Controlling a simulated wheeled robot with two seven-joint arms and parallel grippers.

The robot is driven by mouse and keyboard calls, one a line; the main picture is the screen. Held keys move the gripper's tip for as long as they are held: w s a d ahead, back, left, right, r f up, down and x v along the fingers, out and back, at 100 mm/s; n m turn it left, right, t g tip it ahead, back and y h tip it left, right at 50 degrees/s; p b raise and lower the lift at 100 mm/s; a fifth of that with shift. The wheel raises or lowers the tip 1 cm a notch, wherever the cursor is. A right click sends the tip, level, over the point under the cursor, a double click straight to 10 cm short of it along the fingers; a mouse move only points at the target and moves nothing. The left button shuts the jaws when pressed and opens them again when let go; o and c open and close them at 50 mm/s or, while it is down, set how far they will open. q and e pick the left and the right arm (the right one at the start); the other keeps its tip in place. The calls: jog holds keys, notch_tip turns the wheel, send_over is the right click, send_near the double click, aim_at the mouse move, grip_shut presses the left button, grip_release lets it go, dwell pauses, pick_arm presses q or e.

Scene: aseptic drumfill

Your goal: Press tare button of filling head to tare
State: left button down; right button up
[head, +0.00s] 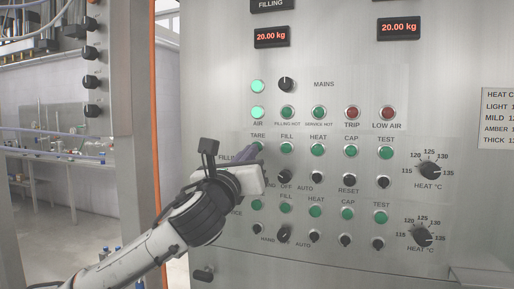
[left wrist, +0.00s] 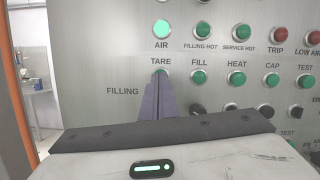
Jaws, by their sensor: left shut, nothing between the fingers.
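The filling row's tare button is under the TARE label on the steel control panel (head: 360,220). In the left wrist view a green edge of the tare button (left wrist: 161,73) shows just above the fingertips. My left gripper (head: 257,147) is shut and empty, its purple-grey fingers pointing at the panel at that button. The fingers also show in the left wrist view (left wrist: 160,80). I cannot tell whether the tips touch the button. Two displays read 20.00 kg; the left one (head: 272,37) is above the lamps. My right gripper is not in view.
The green fill button (head: 286,149) sits just right of my fingers. Black selector knobs and a second button row (head: 285,208) lie below. A steel post (head: 130,130) and an orange strip stand left of the panel.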

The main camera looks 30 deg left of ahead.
pick_arm(q)
jog(key=shift+w+a+p, duration=0.2)
jog(key=shift+w+p, duration=0.25)
jog(key=shift+w, duration=0.4)
dwell(0.6)
jog(key=shift+s+d, duration=0.2)
jog(key=shift+s, duration=0.6)
jog(key=shift+s+d, duration=0.2)
jog(key=shift+s, duration=0.65)
jog(key=shift+s+d, duration=0.2)
jog(key=shift+s, duration=0.6)
